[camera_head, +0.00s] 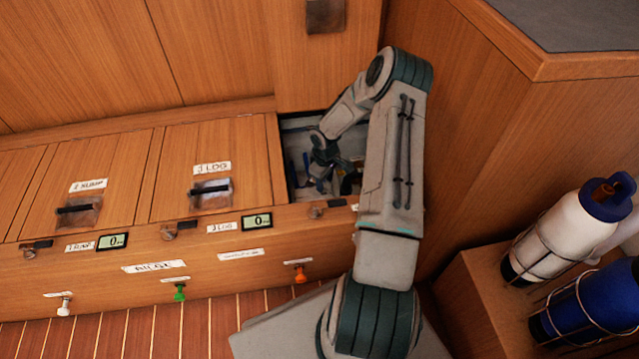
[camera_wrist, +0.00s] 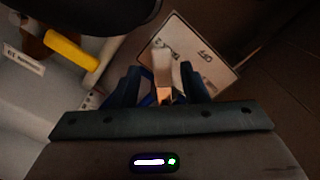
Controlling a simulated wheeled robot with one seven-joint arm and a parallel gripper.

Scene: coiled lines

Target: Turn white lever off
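The white lever (camera_wrist: 161,66) shows in the wrist view, with a copper-coloured part at its near end. It lies between the two dark blue fingers of my gripper (camera_wrist: 160,68), with a visible gap on either side. The fingers are apart and not closed on it. Behind the lever is a pale plate (camera_wrist: 208,62) marked "OFF". In the head view, my gripper (camera_head: 322,180) reaches down into an open compartment at the right end of the bench. The white lever cannot be made out there, as my arm and the compartment's shadow obscure it.
A yellow handle (camera_wrist: 72,50) is left of the fingers in the wrist view, near a white label (camera_wrist: 24,60). The compartment's wooden edges (camera_head: 277,165) lie close around my gripper. Closed lids (camera_head: 215,175) are to the left. A white bottle (camera_head: 565,235) stands at the right.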

